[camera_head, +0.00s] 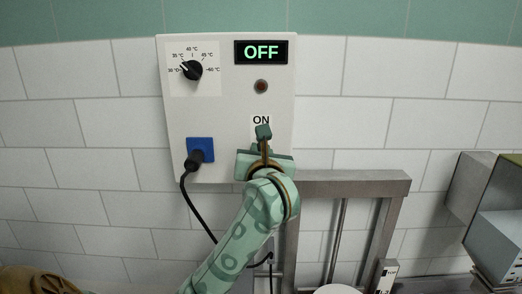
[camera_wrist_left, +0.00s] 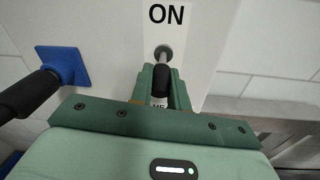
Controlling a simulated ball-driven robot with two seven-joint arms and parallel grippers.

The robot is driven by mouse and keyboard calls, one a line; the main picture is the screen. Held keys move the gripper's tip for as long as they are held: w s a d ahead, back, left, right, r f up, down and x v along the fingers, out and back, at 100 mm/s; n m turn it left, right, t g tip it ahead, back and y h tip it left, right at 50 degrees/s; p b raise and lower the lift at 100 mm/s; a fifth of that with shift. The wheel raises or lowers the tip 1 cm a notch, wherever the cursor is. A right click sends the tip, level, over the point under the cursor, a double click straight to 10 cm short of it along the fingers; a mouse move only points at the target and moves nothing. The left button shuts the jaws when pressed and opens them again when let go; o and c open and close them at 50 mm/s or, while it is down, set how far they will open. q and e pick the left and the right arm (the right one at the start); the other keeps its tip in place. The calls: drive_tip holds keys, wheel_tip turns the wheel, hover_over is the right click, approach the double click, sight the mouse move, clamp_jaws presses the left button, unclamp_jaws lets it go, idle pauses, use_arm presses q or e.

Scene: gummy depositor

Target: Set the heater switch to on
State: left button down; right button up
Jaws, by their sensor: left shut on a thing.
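The white heater control box (camera_head: 228,105) is on the tiled wall, with a display (camera_head: 261,52) reading OFF and a dark reddish lamp (camera_head: 261,86) below it. The heater switch (camera_wrist_left: 162,76) is a black-tipped lever on a metal collar under the ON label (camera_wrist_left: 166,14). My left gripper (camera_wrist_left: 161,84) is shut on the lever, one finger on each side, and the lever points down, away from ON. In the head view my left gripper (camera_head: 263,140) covers the switch. The lower label is mostly hidden. My right gripper is not in view.
A black temperature dial (camera_head: 191,70) is at the box's upper left. A black plug (camera_head: 195,160) sits in a blue socket (camera_head: 200,146), its cable hanging beside my left arm. A grey metal frame (camera_head: 350,183) stands right of the box.

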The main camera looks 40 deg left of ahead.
use_arm(q)
drive_tip(key=shift+s+d+r+g+h+p, duration=0.1)
drive_tip(key=shift+r+g+h+p, duration=0.7)
drive_tip(key=shift+p, duration=1.65)
drive_tip(key=shift+g+h+p, duration=0.3)
drive_tip(key=shift+p, duration=0.1)
drive_tip(key=shift+r+g+h, duration=0.1)
drive_tip(key=shift+g+h, duration=0.2)
drive_tip(key=shift+d+r+g+h, duration=0.1)
drive_tip(key=shift+r+g+h, duration=0.05)
drive_tip(key=shift+g+h, duration=0.45)
drive_tip(key=shift+r+m+g+h, duration=0.3)
drive_tip(key=shift+r+g+h, duration=0.1)
drive_tip(key=shift+g+h, duration=0.55)
drive_tip(key=shift+r+g+h, duration=0.2)
drive_tip(key=shift+g+h, duration=0.25)
drive_tip(key=shift+g, duration=0.2)
drive_tip(key=shift+a, duration=0.2)
